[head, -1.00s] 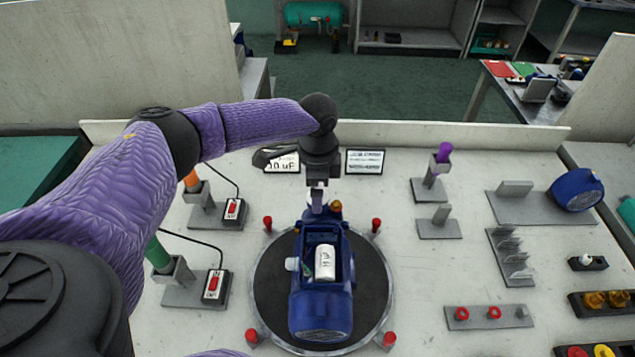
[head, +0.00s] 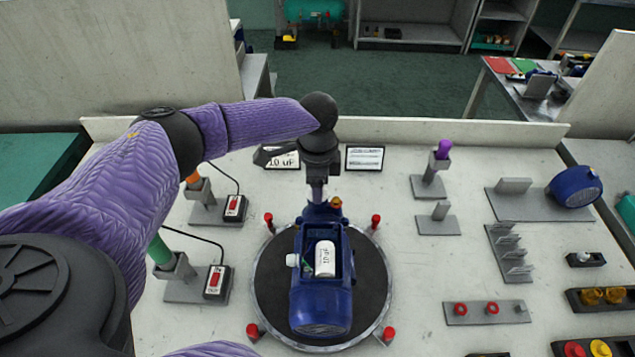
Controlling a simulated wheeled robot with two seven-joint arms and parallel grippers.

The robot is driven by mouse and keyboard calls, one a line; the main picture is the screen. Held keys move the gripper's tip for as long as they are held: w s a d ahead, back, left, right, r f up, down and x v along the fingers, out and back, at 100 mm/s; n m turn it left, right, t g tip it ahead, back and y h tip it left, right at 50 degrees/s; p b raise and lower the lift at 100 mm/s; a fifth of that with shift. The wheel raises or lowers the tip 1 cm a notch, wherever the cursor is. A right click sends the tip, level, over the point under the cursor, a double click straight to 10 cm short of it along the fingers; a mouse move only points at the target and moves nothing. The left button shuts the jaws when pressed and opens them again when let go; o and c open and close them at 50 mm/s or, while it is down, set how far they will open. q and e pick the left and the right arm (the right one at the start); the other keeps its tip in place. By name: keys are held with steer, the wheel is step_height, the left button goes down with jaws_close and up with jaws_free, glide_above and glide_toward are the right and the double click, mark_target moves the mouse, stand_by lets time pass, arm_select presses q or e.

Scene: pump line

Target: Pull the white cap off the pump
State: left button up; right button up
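The blue pump (head: 321,311) sits on a dark round turntable (head: 369,285), with its top box open. A small white cap-like piece (head: 291,260) sticks out of the pump's left side. A white cylinder marked 10 uF (head: 325,258) lies inside the open box. My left gripper (head: 317,200) points down at the pump's far end, close above or beside its blue far part. The arm and wrist hide much of the gripper, so I cannot tell its opening, contact or whether it holds anything. My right gripper is not in view.
Red pegs (head: 375,221) stand around the turntable. Two switch boxes (head: 217,282) with cables are at the left. Slotted grey stands (head: 510,255), a red-ringed plate (head: 487,312) and part trays (head: 603,299) are at the right. Bare table lies between turntable and stands.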

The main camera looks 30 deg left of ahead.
arm_select(q)
jaws_close()
steer(key=shift+r, duration=0.1)
stand_by(0.4)
steer(key=c, duration=0.5)
jaws_free()
jaws_close()
